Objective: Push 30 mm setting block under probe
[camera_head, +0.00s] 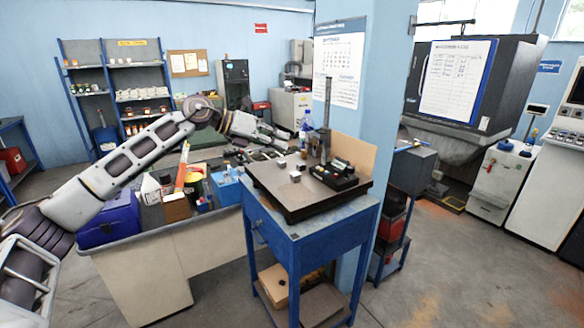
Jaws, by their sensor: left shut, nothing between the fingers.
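Small metallic blocks sit on a dark plate (270,190) on top of a blue stand. One block (295,176) is nearest the front, another (281,163) lies behind it to the left, and a third (303,154) stands near the post. They are too small for me to tell which is 30 mm. A tall measuring stand (327,105) rises at the plate's back; its probe tip is too small to make out. My left gripper (287,140) is shut and empty, beyond the plate's back-left edge in the picture and apart from the front block. My right gripper is out of view.
A black case with small coloured items (335,175) occupies the plate's right side, before a brown board (354,153). A water bottle (307,121) stands behind the plate. A cluttered bench with a blue bin (226,187) is at left. The plate's front-left is bare.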

